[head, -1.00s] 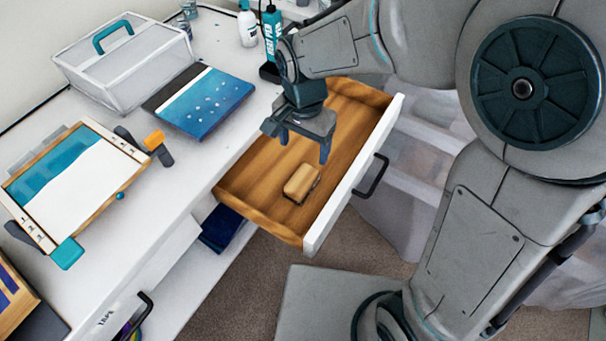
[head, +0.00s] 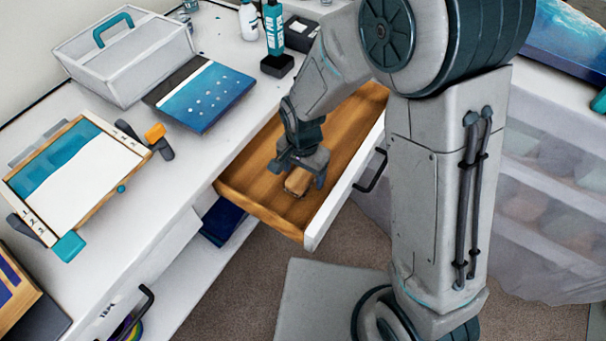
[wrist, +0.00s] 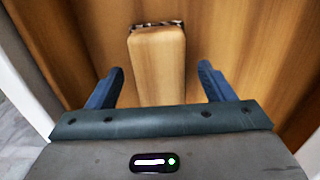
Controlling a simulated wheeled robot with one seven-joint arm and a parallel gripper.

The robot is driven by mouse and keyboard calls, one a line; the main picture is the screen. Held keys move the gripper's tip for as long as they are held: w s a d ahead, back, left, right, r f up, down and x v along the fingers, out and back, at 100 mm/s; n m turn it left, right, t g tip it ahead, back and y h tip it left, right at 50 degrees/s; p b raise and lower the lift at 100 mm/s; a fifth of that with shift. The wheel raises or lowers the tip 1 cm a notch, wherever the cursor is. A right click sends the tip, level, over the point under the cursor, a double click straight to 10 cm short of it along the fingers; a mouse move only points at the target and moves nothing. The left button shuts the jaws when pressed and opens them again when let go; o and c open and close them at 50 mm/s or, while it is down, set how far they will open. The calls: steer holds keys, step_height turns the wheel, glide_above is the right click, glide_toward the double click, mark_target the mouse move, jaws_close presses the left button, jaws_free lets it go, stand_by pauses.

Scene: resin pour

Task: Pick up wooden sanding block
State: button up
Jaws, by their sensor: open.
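The wooden sanding block (head: 298,181) lies on the floor of the open wooden drawer (head: 248,187), near its front left end. It is pale wood with a dark patterned strip at one end, seen in the wrist view (wrist: 158,65). My gripper (head: 298,178) is down inside the drawer over the block. In the wrist view its two blue fingers (wrist: 160,85) are open, one on each side of the block, with a gap on both sides. The block's near end is hidden behind the gripper body.
The drawer's white front (head: 345,190) with a black handle (head: 372,172) is close to the right of my gripper. On the white worktop are a framed canvas (head: 75,180), a blue panel (head: 200,93), a grey caddy (head: 122,55) and bottles (head: 273,30).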

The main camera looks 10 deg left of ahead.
mark_target(304, 172)
steer(key=shift+f, duration=0.3)
steer(key=c, duration=1.1)
steer(key=shift+o, duration=0.2)
step_height(304, 172, up, 10)
steer(key=shift+r, duration=0.1)
steer(key=shift+o, duration=0.7)
steer(key=shift+d, duration=0.1)
steer(key=shift+c, duration=0.2)
